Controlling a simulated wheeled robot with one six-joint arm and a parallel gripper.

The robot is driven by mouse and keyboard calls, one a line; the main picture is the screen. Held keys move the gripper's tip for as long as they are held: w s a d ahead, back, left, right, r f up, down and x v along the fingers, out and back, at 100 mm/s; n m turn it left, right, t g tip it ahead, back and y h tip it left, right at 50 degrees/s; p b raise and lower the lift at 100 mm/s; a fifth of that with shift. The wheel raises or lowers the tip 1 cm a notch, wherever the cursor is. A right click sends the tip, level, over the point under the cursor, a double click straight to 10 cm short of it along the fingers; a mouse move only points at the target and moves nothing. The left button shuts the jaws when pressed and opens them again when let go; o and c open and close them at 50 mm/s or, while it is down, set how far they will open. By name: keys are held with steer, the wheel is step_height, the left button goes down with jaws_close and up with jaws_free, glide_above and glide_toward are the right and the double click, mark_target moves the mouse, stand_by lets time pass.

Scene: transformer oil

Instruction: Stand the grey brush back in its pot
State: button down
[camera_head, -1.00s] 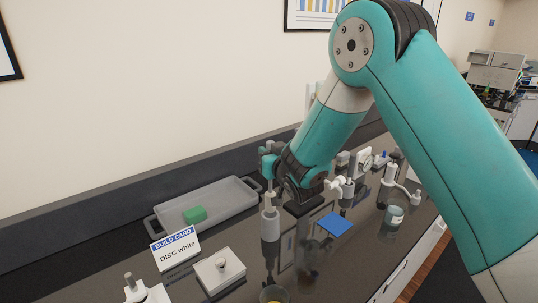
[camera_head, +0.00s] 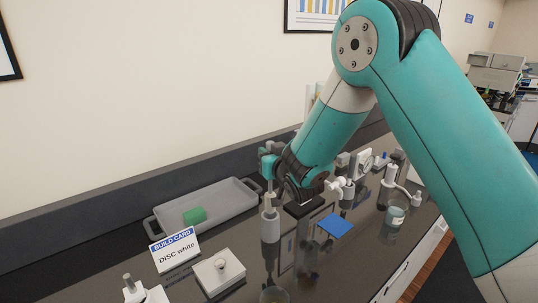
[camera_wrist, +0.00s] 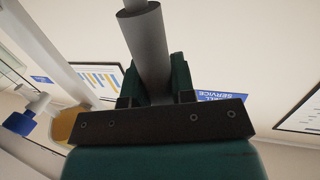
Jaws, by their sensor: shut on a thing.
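The grey brush (camera_wrist: 148,45) is held between the two teal fingers of my gripper (camera_wrist: 155,85) in the wrist view. In the head view my gripper (camera_head: 267,167) is shut on the brush (camera_head: 269,192), which stands about upright with its lower end at the mouth of a light grey pot (camera_head: 270,226). I cannot tell how deep the lower end sits in the pot. Part of the brush is hidden by the fingers.
A blue pad (camera_head: 336,226) and a glass jar (camera_head: 395,216) are right.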

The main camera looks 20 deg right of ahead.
mark_target(271, 186)
steer(key=shift+f+b, duration=4.9)
steer(key=shift+b, duration=0.7)
steer(key=c, duration=0.9)
jaws_free()
steer(key=shift+r, duration=0.1)
steer(key=shift+o, duration=0.2)
steer(key=s+d+r+b, duration=0.1)
steer(key=s+d+b, duration=0.1)
steer(key=s+b, duration=1.3)
steer(key=shift+s+r+b, duration=0.2)
steer(key=shift+s+b, duration=0.1)
steer(key=shift+s, duration=0.8)
steer(key=shift+d, duration=0.1)
